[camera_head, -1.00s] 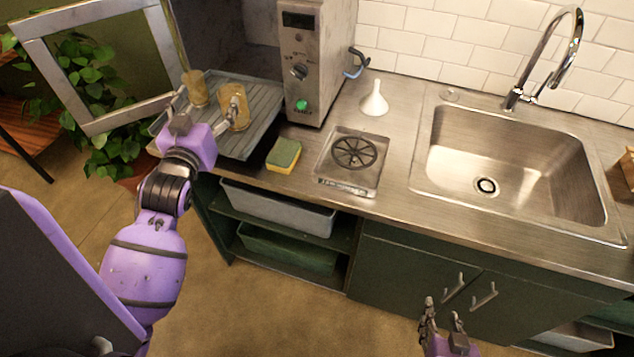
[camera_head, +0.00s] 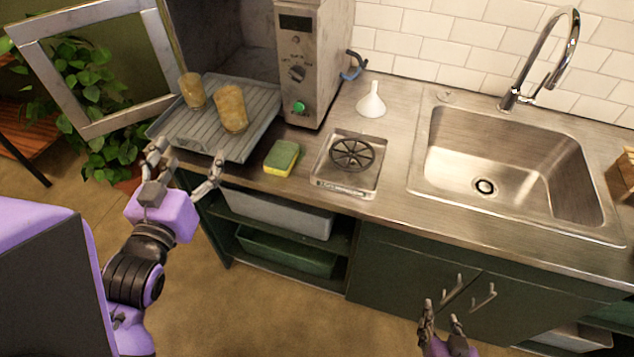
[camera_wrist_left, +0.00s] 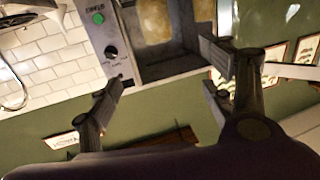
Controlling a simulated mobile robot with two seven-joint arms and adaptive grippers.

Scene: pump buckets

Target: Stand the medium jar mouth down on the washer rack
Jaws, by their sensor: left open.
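Two cloudy amber glass jars stand on the ridged grey washer rack (camera_head: 190,137). The larger jar (camera_head: 231,108) is near the middle, and the smaller jar (camera_head: 193,91) is behind it to the left. The view does not show which end of either jar is the mouth. Both also show, cut off, at the top of the left wrist view, the larger one (camera_wrist_left: 155,20) on the left. My left gripper (camera_head: 187,162) is open and empty at the front edge of the rack, apart from both jars. My right gripper (camera_head: 441,316) is open and empty, low in front of the cabinet.
The washer's open door (camera_head: 90,65) stands at the left, and its control panel (camera_head: 303,65) right of the rack. A sponge (camera_head: 282,157), a rinser plate (camera_head: 347,165), a funnel (camera_head: 371,100) and a sink (camera_head: 510,165) are on the counter to the right.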

